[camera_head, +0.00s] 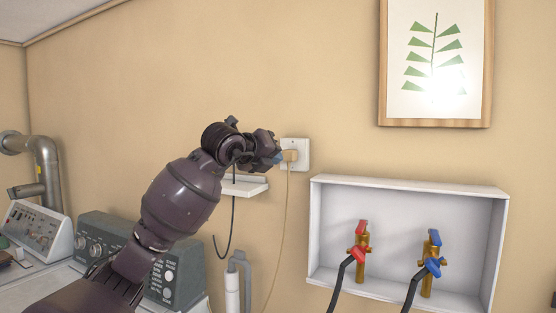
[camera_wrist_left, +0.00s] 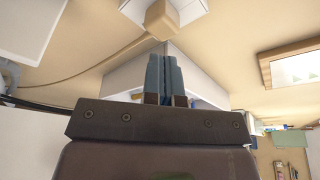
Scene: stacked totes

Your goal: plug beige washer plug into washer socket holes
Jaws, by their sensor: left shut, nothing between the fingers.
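The beige washer plug (camera_head: 290,155) sits at the white washer socket (camera_head: 303,148) on the wall, with its thin beige cord hanging below. The socket holes are hidden behind it. In the left wrist view, the plug (camera_wrist_left: 162,18) is at the top against the white socket plate (camera_wrist_left: 191,9). My left gripper (camera_head: 279,157) is just left of the plug in the head view. Its blue-grey fingers (camera_wrist_left: 166,62) are shut together with nothing between them, and in the wrist view they point toward the plug with a small gap. My right gripper is not in view.
A small white shelf (camera_head: 247,188) is below my left wrist. A white recessed box (camera_head: 410,188) with red (camera_head: 360,245) and blue (camera_head: 431,255) valves is at lower right. Grey appliances (camera_head: 172,273) stand at left. A framed plant picture (camera_head: 435,122) hangs at upper right.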

